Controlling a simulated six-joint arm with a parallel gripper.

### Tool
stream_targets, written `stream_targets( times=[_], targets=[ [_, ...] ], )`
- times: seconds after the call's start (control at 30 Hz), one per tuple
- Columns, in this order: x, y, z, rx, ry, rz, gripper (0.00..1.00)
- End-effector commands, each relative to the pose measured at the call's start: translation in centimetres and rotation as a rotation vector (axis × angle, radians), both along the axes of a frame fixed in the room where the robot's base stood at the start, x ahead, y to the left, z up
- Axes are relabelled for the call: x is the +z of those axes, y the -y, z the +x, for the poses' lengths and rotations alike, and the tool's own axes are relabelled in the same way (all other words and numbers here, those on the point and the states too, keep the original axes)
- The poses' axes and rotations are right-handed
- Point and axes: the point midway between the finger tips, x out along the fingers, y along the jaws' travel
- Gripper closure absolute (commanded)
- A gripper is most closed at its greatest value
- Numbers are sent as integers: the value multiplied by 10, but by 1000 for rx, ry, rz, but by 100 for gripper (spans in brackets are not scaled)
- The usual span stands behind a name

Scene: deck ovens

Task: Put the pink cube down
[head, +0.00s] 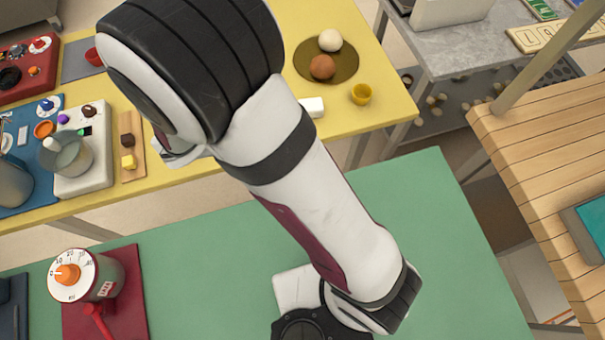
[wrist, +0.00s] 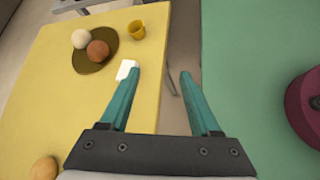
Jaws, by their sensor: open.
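I see no pink cube in either view. My gripper (wrist: 159,72) is open in the wrist view, with its two teal fingers apart and nothing held between them. The left finger is over the yellow table (wrist: 70,130), and the right finger is over the gap between that table and the green table (wrist: 250,60). A small white block (wrist: 126,69) lies on the yellow table by the left fingertip in the picture. It also shows in the head view (head: 313,107), partly behind my arm.
A dark plate (head: 305,72) holds a white ball (head: 330,40) and a brown ball (head: 322,67). A yellow cup (head: 361,94) stands near the table's right edge. Left are a wooden board (head: 138,168) with small blocks and a white appliance (head: 97,165). The green table's right side is clear.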

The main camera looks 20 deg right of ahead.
Motion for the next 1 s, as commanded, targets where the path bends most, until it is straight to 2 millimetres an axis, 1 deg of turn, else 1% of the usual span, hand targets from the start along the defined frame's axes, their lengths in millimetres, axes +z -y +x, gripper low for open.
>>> stream_targets(
  times=[0.03, 0.07, 0.1, 0.13, 0.17, 0.2, 0.23, 0.3, 0.37, 0.4, 0.5, 1.0],
  targets=[
    [24, 27, -29, -275, 96, 123, 37],
    [34, 38, -51, -455, 153, 201, 37],
    [45, 45, -80, -692, 227, 306, 37],
    [52, 45, -101, -863, 279, 384, 37],
    [57, 42, -119, -1027, 327, 460, 37],
    [63, 33, -139, -1229, 383, 557, 37],
    [67, 25, -150, -1364, 418, 625, 37],
    [75, 6, -166, -1612, 477, 761, 37],
    [81, -7, -172, -1754, 505, 845, 37],
    [83, -13, -173, -1815, 516, 884, 37],
    [86, -20, -175, -1880, 523, 925, 37],
    [86, -20, -174, -1875, 520, 926, 37]
  ],
)
